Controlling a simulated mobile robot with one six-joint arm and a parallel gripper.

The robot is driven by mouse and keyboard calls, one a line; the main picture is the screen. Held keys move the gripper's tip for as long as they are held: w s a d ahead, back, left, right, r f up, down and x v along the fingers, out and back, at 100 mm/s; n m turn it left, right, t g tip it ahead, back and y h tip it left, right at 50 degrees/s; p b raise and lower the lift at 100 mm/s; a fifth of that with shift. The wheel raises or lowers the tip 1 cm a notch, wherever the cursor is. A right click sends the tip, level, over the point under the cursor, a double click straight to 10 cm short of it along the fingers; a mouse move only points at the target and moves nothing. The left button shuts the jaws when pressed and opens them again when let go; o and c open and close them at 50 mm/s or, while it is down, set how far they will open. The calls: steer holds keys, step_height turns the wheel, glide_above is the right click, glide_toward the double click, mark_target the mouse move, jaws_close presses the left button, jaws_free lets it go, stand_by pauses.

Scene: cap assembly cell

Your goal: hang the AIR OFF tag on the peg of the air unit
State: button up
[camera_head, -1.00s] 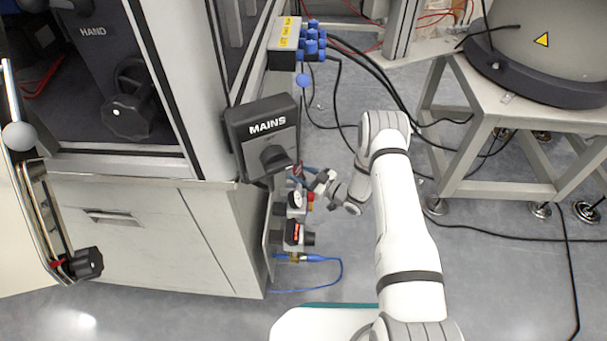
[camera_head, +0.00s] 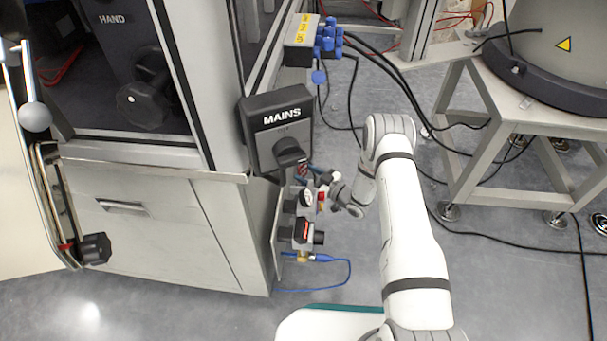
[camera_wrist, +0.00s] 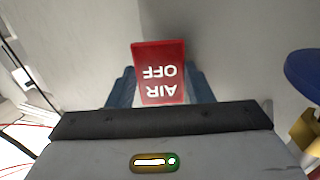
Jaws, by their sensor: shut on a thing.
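The red AIR OFF tag (camera_wrist: 160,88) is gripped between the blue fingers of my gripper (camera_wrist: 160,92); its lettering appears upside down in the wrist view. In the head view my gripper (camera_head: 312,171) is just below the MAINS switch box, beside the upper part of the air unit (camera_head: 303,229). A small red and white patch at its fingertips looks like the tag. The air unit has a round gauge, a red-lit display and a blue hose. I cannot make out its peg in either view.
The MAINS switch (camera_head: 277,135) juts from the cabinet corner (camera_head: 200,225) close above my gripper. In the wrist view a blue round part (camera_wrist: 305,75) and a brass part (camera_wrist: 306,130) are at the right. A blue hose (camera_head: 335,284) lies low. Open floor is right of the unit.

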steer(key=shift+a+f, duration=0.1)
steer(key=shift+a, duration=0.2)
